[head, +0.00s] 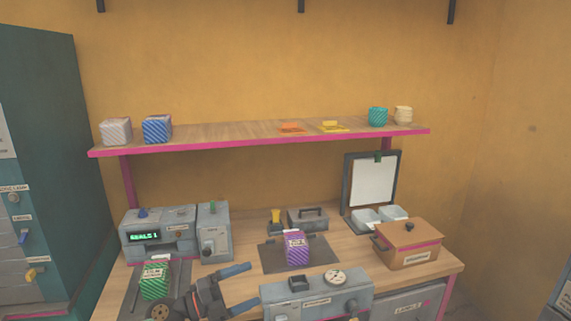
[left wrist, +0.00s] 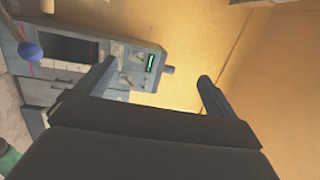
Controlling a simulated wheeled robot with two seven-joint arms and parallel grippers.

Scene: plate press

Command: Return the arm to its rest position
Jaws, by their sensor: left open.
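My left gripper (head: 240,287) is low in the head view, in front of the bench, with its two blue-tipped fingers spread and nothing between them. In the left wrist view the open fingers (left wrist: 157,85) point toward the yellow wall, with empty space between them. My right gripper does not show in either view.
The wooden bench (head: 238,277) holds a green box (head: 154,281), a purple box (head: 297,249), a grey machine with a green display (head: 157,240), a gauge unit (head: 318,297) and a brown lidded box (head: 409,246). A pink-edged shelf (head: 240,139) runs above.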

